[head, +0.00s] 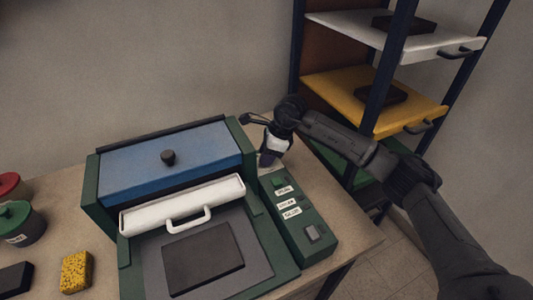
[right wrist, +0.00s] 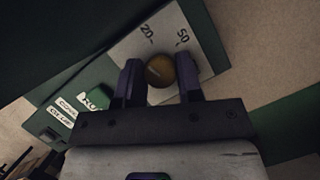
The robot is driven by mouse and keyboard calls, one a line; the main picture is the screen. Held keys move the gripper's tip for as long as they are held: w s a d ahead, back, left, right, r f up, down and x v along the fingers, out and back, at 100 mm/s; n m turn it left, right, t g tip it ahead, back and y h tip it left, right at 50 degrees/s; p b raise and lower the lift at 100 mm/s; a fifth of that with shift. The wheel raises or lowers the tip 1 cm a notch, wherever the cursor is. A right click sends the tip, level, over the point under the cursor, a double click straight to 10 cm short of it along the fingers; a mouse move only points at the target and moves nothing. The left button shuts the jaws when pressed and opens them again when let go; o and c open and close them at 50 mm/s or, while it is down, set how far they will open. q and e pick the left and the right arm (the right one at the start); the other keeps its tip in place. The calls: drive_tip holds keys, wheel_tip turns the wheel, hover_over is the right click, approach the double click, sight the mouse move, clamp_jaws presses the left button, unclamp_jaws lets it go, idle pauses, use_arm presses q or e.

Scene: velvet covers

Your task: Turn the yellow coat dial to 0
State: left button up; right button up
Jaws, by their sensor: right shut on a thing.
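The yellow coat dial (right wrist: 159,71) shows in the right wrist view as a round brownish-yellow knob on a grey plate (right wrist: 172,27). The plate carries the marks 20 and 50 beyond the knob; a 0 mark is not visible. I cannot read where the dial points. My right gripper (right wrist: 160,82) has its two dark fingers on either side of the knob and is shut on it. In the head view my right gripper (head: 268,157) is at the back of the green control box and hides the dial. My left gripper is not in view.
The control box (head: 322,251) has labels and a switch. Left of it stands a green machine with a blue lid (head: 205,147) and white handled bar (head: 150,219). A rack with a white tray (head: 345,28) and yellow tray (head: 345,88) stands behind my right arm. Pots and a yellow sponge (head: 76,272) lie left.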

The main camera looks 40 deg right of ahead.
drive_tip(key=shift+r+n+p, duration=0.2)
drive_tip(key=shift+n+p, duration=0.1)
drive_tip(key=shift+n, duration=0.2)
drive_tip(key=shift+f+n+g+y+p, duration=0.1)
drive_tip(key=shift+n+g+y+p, duration=0.25)
drive_tip(key=shift+n, duration=0.55)
drive_tip(key=o, duration=0.9)
drive_tip(key=p+v, duration=0.2)
drive_tip(key=v, duration=1.1)
drive_tip(key=shift+d+r+p, duration=0.15)
drive_tip(key=shift+r+p, duration=0.15)
drive_tip(key=shift+r, duration=0.05)
